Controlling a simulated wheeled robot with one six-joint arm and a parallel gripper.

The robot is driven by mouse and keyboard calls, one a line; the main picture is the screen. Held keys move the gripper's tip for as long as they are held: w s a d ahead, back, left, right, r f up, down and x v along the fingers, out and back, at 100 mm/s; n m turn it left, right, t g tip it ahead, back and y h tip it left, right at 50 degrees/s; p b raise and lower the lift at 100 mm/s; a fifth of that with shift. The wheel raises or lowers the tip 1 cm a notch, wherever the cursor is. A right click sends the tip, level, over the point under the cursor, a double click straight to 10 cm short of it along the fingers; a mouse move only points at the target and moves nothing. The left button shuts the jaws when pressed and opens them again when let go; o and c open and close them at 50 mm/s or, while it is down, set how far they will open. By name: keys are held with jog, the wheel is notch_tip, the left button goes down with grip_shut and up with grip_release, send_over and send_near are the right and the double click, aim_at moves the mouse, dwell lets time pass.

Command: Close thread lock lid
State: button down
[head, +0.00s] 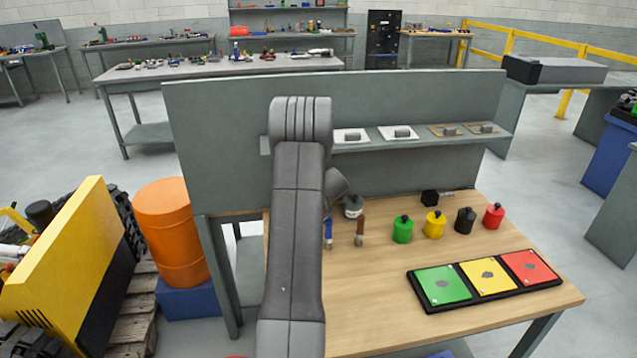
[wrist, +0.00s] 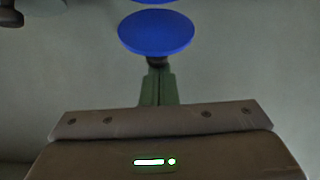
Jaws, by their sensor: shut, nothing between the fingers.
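In the wrist view, my gripper (wrist: 158,72) shows as two dark green fingers closed together with nothing between them. A round blue disc (wrist: 156,33) is just beyond the fingertips. It may be the thread lock lid, but I cannot tell for sure. I cannot tell whether the fingertips touch it. A second blue edge (wrist: 152,2) is cut off at the top of that view. In the head view, my arm covers the table's left side and the fingers cannot be made out. A small white and dark round object (head: 353,206) stands just right of my arm; I cannot tell what it is.
Green (head: 402,230), yellow (head: 434,225), black (head: 464,221) and red (head: 493,216) containers stand on the wooden table (head: 375,310). A tray of coloured squares (head: 443,285) lies in front. Blue-handled (head: 328,231) and brown-handled (head: 360,230) items are near my arm. A shelf (head: 440,139) runs behind.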

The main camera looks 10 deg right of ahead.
jog(key=shift+s+f, duration=0.1)
jog(key=shift+s, duration=0.35)
jog(key=shift+f, duration=0.1)
